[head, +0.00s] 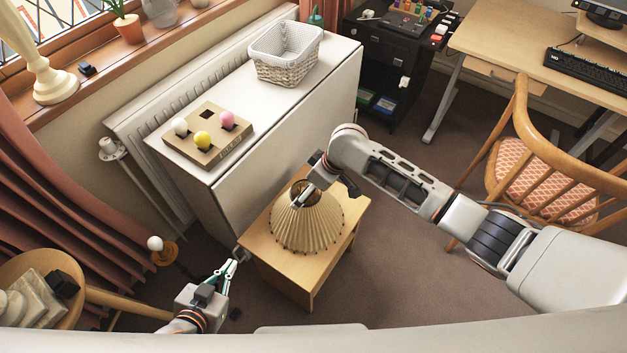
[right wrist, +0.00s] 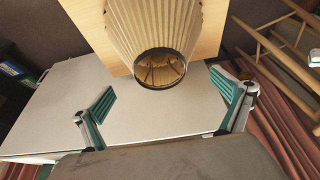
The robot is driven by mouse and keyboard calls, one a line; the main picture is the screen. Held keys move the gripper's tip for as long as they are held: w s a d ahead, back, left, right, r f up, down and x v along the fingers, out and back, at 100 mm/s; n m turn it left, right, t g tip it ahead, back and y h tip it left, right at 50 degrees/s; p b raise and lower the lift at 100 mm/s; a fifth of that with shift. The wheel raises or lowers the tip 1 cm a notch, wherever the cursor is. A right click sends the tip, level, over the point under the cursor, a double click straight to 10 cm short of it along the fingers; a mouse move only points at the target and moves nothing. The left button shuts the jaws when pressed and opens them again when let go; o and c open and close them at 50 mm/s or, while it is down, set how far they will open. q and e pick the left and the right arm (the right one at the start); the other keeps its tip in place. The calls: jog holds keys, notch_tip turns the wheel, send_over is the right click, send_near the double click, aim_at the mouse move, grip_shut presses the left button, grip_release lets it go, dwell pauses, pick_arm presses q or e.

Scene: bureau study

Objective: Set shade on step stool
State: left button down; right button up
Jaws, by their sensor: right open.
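The pleated cream lampshade (head: 306,222) stands on the light wooden step stool (head: 345,213), wide rim down and dark-lined opening up. In the right wrist view the lampshade (right wrist: 160,35) shows its narrow opening towards the camera, with the stool top (right wrist: 95,22) beneath it. My right gripper (head: 306,192) is over the top of the shade; its green-padded fingers (right wrist: 168,105) are spread wide, with the shade's opening beyond them and no grip on it. My left gripper (head: 231,268) is left of the stool, low, its fingers a little apart and holding nothing visible.
The white cabinet (head: 235,185) behind the stool carries a wicker basket (head: 286,66) and a cardboard holder (head: 190,150) with coloured balls. A bare bulb lamp base (head: 163,252) is by my left arm. A wooden chair (head: 540,150) stands right; carpet is free in front of it.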

jog(key=shift+m+t+y, duration=0.6)
jog(key=shift+m+y, duration=0.2)
jog(key=shift+y, duration=0.1)
jog(key=s, duration=0.2)
jog(key=s+a+f, duration=0.1)
jog(key=s, duration=0.3)
jog(key=shift+a+f, duration=0.35)
jog(key=s+d+m+t+h, duration=0.1)
jog(key=s+d+m+t, duration=0.1)
jog(key=s+d, duration=0.6)
jog(key=s+d+m+t+h, duration=0.1)
jog(key=s+d+m+t, duration=0.1)
jog(key=s+d+t, duration=0.3)
jog(key=s+d, duration=0.3)
jog(key=d, duration=0.4)
jog(key=shift+s+d+m+h, duration=0.2)
jog(key=shift+d+m+h, duration=0.15)
jog(key=shift+m+h, duration=0.05)
jog(key=shift+a+r, duration=0.1)
jog(key=shift+a, duration=0.05)
